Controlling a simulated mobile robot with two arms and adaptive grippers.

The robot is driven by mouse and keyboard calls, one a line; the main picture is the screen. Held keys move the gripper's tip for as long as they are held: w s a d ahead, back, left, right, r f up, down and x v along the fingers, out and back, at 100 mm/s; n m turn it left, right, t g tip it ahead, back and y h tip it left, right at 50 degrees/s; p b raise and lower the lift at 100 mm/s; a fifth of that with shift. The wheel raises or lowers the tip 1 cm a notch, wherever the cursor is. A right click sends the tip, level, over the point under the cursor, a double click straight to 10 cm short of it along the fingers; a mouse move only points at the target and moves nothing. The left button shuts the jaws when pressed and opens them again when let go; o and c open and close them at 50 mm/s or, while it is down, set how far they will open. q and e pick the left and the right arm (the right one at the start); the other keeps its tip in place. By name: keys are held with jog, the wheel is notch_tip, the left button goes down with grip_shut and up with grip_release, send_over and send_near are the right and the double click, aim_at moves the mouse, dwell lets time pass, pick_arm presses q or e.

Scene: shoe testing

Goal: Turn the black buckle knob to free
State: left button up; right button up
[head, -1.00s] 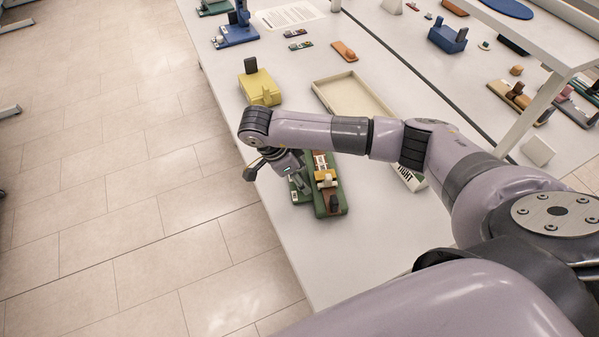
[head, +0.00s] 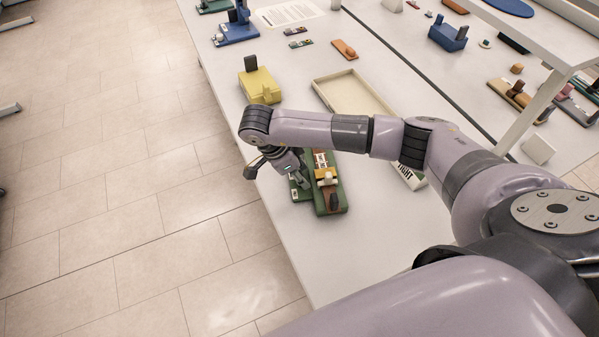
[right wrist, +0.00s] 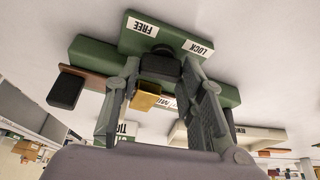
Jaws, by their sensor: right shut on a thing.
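The green fixture (head: 331,200) stands near the left edge of the table, with a smaller green plate beside it. In the right wrist view the green plate (right wrist: 170,36) bears a FREE label (right wrist: 143,27) and a LOCK label (right wrist: 198,47). The black buckle knob (right wrist: 163,64) sits at this plate between my fingers, partly hidden by them. My right gripper (head: 304,186) is shut on the knob; its fingers (right wrist: 160,70) also show in the wrist view. Which label the knob points at cannot be told. My left gripper is not in view.
A yellow block fixture (head: 261,87) and a shallow beige tray (head: 352,93) stand farther back on the table. A TIGHT label card (head: 409,176) lies to the right, partly under my arm. The table's left edge is close to the gripper.

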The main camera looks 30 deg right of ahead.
jog(key=shift+w+f+m+b, duration=0.1)
jog(key=shift+f+m+b, duration=0.3)
jog(key=shift+b, duration=0.6)
jog(key=shift+r+m+g+b, duration=0.3)
jog(key=shift+m+b, duration=0.05)
jog(key=shift+m, duration=0.15)
jog(key=shift+r, duration=0.1)
jog(key=o, duration=1.1)
jog(key=shift+o, duration=0.2)
jog(key=v, duration=1.2)
